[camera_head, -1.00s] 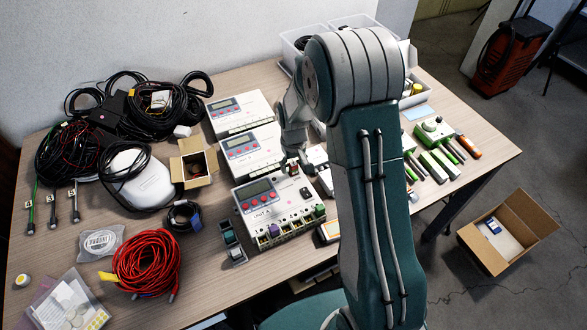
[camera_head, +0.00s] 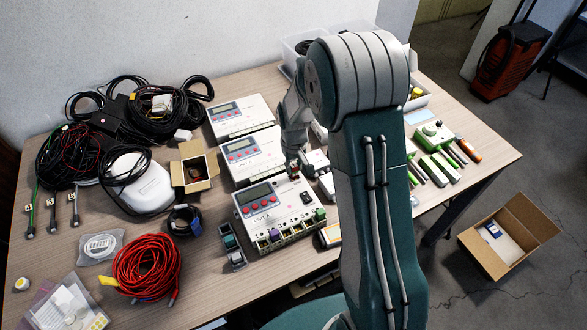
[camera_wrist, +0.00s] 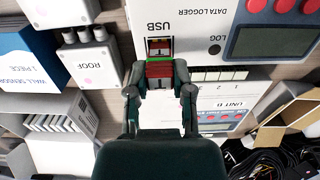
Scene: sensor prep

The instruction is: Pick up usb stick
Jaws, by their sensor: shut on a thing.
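In the wrist view, my gripper (camera_wrist: 160,72) is closed on a small dark red piece, the usb stick (camera_wrist: 159,69), with one finger on each side. The stick lies in line with the port marked USB (camera_wrist: 159,46) on a white data logger (camera_wrist: 210,30). A green edge shows between stick and port. I cannot tell whether the stick is still partly in the port. In the head view, my gripper (camera_head: 293,168) is above the back edge of UNIT A (camera_head: 277,212), partly hidden by my arm, and the stick is too small to make out.
Two more loggers (camera_head: 240,115) (camera_head: 252,153) stand behind UNIT A. Black cables (camera_head: 85,150), an open small carton (camera_head: 193,165) and a red cable coil (camera_head: 146,264) fill the left. White ROOF boxes (camera_wrist: 90,64) stand near my gripper. Bare tabletop shows at front left.

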